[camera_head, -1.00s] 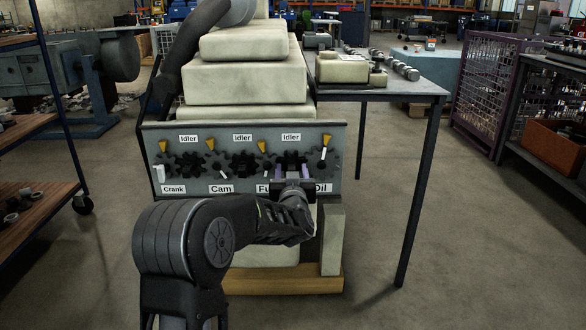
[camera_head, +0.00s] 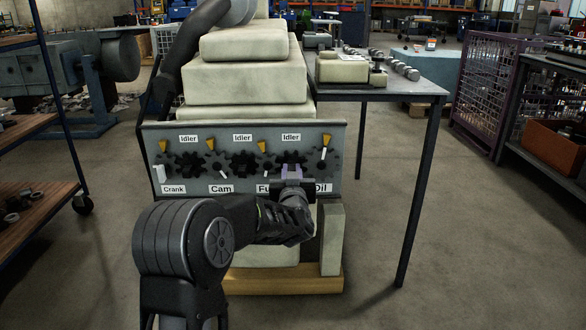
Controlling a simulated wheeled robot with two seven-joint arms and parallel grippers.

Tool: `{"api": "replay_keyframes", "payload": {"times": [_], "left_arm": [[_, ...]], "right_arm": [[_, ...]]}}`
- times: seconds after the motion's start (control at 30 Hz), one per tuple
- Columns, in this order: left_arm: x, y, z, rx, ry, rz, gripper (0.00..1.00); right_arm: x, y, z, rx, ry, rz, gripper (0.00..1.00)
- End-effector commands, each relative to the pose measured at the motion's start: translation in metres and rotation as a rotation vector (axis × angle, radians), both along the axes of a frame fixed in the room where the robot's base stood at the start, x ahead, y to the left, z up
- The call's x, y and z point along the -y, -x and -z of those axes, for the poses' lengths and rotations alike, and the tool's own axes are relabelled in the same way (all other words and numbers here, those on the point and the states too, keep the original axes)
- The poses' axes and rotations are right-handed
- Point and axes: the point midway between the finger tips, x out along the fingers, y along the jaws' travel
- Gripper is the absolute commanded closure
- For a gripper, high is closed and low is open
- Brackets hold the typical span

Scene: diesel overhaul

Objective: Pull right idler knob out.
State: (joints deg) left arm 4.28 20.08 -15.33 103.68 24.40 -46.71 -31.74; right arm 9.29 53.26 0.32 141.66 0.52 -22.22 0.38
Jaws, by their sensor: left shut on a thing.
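The grey gear panel (camera_head: 335,132) stands on the front of the engine block, with a row of dark gears. The right idler gear (camera_head: 290,158) sits under the rightmost "Idler" label (camera_head: 291,138), between the fuel gear (camera_head: 264,162) and the oil gear (camera_head: 324,156). The knob itself is hidden by the fingers. My right gripper is not in view.
A grey table (camera_head: 420,88) with engine parts stands right of the engine. A shelf (camera_head: 35,190) is at the left and a purple mesh cage (camera_head: 487,82) at the right. The floor (camera_head: 390,240) between is clear.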

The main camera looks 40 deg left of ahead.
Motion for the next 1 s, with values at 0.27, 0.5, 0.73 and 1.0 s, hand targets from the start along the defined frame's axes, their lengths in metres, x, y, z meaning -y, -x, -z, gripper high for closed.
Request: {"api": "replay_keyframes", "payload": {"times": [0.27, 0.5, 0.73, 1.0], "left_arm": [[0.003, 0.004, -0.001, 0.001, 0.001, 0.000, 1.00], [0.009, 0.012, 0.000, 0.001, 0.001, 0.001, 1.00], [0.015, 0.019, 0.000, 0.000, 0.000, 0.001, 1.00], [0.014, 0.018, 0.000, 0.000, 0.000, 0.000, 0.58]], "right_arm": [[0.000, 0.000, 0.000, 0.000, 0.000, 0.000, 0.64], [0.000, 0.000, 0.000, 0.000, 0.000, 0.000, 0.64], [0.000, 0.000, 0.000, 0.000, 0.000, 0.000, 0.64], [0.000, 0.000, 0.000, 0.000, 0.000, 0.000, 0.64]]}}
